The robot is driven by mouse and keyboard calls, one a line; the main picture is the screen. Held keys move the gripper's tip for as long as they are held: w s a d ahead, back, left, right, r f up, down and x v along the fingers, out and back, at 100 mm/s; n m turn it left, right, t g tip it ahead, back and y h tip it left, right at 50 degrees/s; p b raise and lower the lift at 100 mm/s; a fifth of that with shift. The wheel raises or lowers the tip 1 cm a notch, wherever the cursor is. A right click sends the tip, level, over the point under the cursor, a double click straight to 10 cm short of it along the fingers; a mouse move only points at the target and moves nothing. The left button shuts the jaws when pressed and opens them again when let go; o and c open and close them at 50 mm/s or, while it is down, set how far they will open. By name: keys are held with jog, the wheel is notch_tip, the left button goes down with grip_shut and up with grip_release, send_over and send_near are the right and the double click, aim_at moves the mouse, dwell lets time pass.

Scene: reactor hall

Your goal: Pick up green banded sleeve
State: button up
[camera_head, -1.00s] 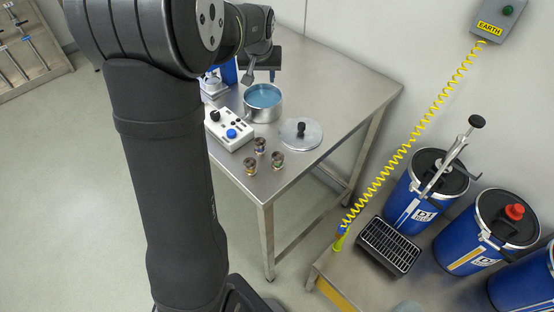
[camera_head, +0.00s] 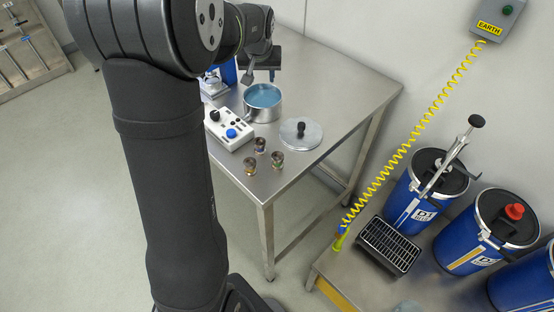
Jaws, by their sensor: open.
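Three small metal sleeves stand upright in a cluster near the front corner of the steel table. One is at the back (camera_head: 260,146), one at the front left (camera_head: 250,165) and one at the right (camera_head: 278,159). The right one seems to carry the green band, but the bands are too small to be sure. My gripper (camera_head: 260,77) is open and empty, above the table behind the pot and well away from the sleeves. My arm partly hides it.
A steel pot of blue liquid (camera_head: 263,114) stands between my gripper and the sleeves. A white control box (camera_head: 229,130) is left of the sleeves, and a lid with a black knob (camera_head: 300,146) is right. The table (camera_head: 345,84) is clear at the back right.

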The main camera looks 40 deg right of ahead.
jog(key=shift+o, duration=1.4)
jog(key=s+a+r+m+g+h, duration=0.1)
jog(key=s+a+r+m, duration=0.15)
jog(key=s+a, duration=0.7)
jog(key=s+a+r+m+g, duration=0.15)
jog(key=s+a+m, duration=0.25)
jog(key=s+a, duration=0.6)
send_near(277, 156)
jog(key=shift+n+t, duration=0.25)
jog(key=x, duration=0.4)
jog(key=shift+s+a+f, duration=0.1)
jog(key=shift+s+f, duration=0.25)
jog(key=shift+f, duration=0.05)
jog(key=shift+d+x, duration=0.2)
jog(key=shift+x, duration=2.9)
jog(key=shift+w+r, duration=0.1)
jog(key=shift+w, duration=0.05)
jog(key=shift+c, duration=0.2)
